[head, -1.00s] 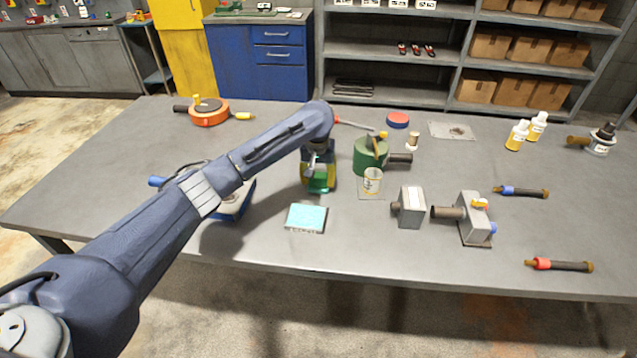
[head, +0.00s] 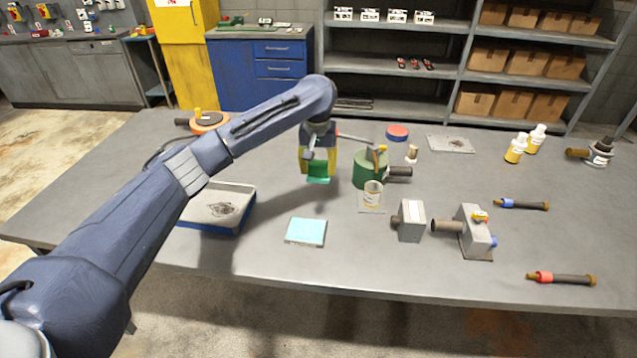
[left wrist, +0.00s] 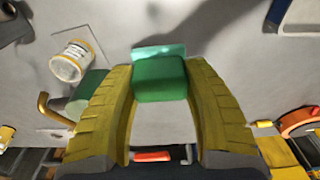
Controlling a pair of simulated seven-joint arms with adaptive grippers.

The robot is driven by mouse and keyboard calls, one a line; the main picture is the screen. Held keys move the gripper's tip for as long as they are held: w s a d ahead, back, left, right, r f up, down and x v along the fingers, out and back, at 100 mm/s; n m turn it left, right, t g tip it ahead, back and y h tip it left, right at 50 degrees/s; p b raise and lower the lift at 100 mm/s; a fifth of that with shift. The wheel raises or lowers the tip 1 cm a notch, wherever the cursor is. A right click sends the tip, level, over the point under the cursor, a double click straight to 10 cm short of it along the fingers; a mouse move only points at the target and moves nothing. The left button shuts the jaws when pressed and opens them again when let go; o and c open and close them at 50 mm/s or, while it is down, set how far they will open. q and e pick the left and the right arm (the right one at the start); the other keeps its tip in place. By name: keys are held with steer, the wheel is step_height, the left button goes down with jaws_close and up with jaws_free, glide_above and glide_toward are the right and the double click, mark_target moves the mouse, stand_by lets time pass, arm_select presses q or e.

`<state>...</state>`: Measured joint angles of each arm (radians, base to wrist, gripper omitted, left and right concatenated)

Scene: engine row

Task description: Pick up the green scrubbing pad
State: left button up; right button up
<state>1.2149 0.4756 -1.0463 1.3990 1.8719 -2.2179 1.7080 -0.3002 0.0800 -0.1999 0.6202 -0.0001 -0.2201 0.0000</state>
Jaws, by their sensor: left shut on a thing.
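The green scrubbing pad (head: 319,180) is between the yellow fingers of my left gripper (head: 317,163), above the middle of the table. In the left wrist view the green pad (left wrist: 160,80) sits between both fingertips, and the gripper is shut on it. Bare table shows around it. My right gripper is in neither view.
A light blue pad (head: 305,231) lies in front of the gripper. A green cylindrical part (head: 366,172) and a cup (head: 373,192) stand close on its right. A blue-sided tray (head: 228,208) is at left. Grey blocks (head: 411,220) stand at right.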

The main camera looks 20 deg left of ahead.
mark_target(319, 162)
arm_select(q)
step_height(319, 162, up, 10)
steer(key=shift+r, duration=0.1)
stand_by(0.4)
steer(key=o, duration=0.7)
steer(key=c, duration=0.4)
